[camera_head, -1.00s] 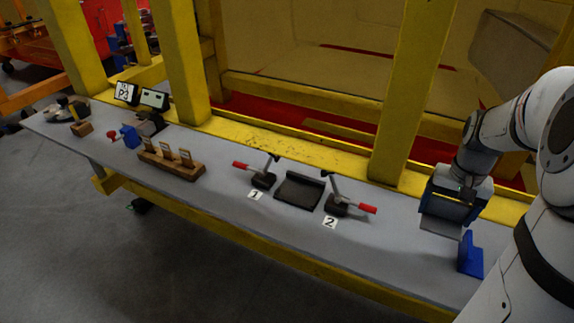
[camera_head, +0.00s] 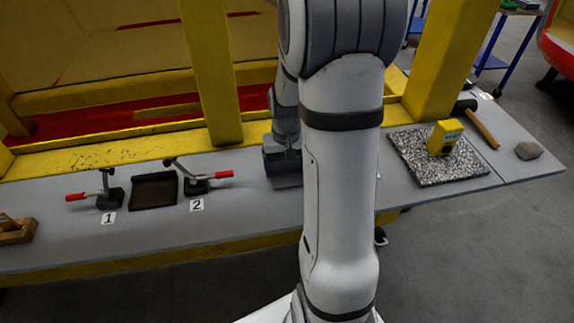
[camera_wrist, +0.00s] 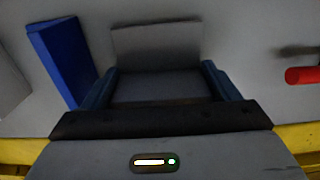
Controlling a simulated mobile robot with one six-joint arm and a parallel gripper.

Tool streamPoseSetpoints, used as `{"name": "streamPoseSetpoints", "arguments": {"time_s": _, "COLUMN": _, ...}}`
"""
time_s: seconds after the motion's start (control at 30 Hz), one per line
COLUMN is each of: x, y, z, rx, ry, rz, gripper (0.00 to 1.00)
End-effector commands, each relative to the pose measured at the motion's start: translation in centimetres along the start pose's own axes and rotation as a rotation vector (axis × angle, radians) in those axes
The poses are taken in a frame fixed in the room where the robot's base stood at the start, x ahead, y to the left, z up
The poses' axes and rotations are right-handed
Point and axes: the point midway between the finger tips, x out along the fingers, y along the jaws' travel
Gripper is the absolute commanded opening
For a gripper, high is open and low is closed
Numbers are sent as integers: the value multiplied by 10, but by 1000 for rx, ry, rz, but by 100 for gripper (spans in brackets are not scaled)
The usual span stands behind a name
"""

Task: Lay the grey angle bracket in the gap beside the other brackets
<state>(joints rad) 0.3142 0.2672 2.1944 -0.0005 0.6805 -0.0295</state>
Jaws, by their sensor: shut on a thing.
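My gripper (camera_head: 285,168) is over the grey bench, to the right of clamp 2, partly hidden behind my arm. It is shut on the grey angle bracket (camera_head: 288,181), whose plate hangs below the fingers. In the wrist view, my gripper (camera_wrist: 160,90) has its blue fingers on both sides of the bracket, and its flat grey plate (camera_wrist: 157,45) sticks out beyond them. I cannot tell the bracket's height above the bench.
A blue angled block (camera_wrist: 62,60) stands left of the fingers in the wrist view. A dark tray (camera_head: 154,190) sits between red-handled clamps 1 (camera_head: 108,192) and 2 (camera_head: 198,184). A speckled plate (camera_head: 420,170) with a yellow device (camera_head: 445,137) lies right; a hammer (camera_head: 483,126) lies beyond.

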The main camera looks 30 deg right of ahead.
Motion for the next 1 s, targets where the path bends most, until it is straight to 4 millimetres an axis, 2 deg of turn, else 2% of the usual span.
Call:
{"name": "streamPoseSetpoints", "arguments": {"time_s": 0.1, "x": 7, "y": 0, "z": 0, "rx": 0, "ry": 1, "rz": 0, "gripper": 55}}
{"name": "streamPoseSetpoints", "arguments": {"time_s": 0.43, "x": 11, "y": 0, "z": 0, "rx": -1, "ry": 1, "rz": 0, "gripper": 55}}
{"name": "streamPoseSetpoints", "arguments": {"time_s": 0.47, "x": 11, "y": 0, "z": 0, "rx": -1, "ry": 1, "rz": 0, "gripper": 83}}
{"name": "streamPoseSetpoints", "arguments": {"time_s": 0.6, "x": 10, "y": -1, "z": 0, "rx": -1, "ry": 1, "rz": 0, "gripper": 94}}
{"name": "streamPoseSetpoints", "arguments": {"time_s": 0.7, "x": 10, "y": -1, "z": 0, "rx": -2, "ry": 1, "rz": 0, "gripper": 100}}
{"name": "streamPoseSetpoints", "arguments": {"time_s": 1.0, "x": 3, "y": -1, "z": 0, "rx": -2, "ry": 1, "rz": 0, "gripper": 100}}
